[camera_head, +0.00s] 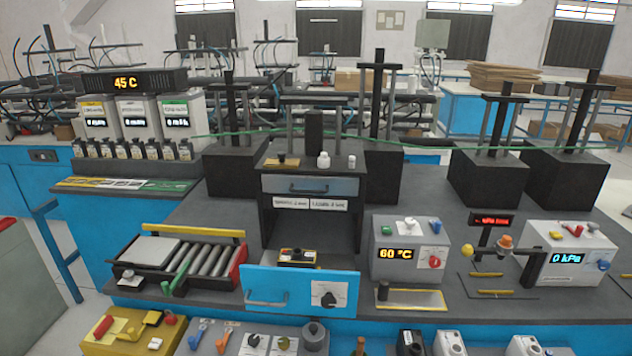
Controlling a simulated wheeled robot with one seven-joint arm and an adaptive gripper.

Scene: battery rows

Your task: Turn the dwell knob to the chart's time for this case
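A black rotary knob (328,299) sits on a white dial plate on the blue drawer front (283,303) of the press at centre. No legible label shows which knob is the dwell knob. A dark block with a yellow label (297,257) sits behind the drawer front. My gripper is not in view.
A roller conveyor (212,258) stands left of the drawer. Right are a sensor stand (492,220) and a 0 kPa box (600,262). Small control boxes (132,330) line the front edge. Tall black presses stand behind. Bare grey bench shows left of the central press.

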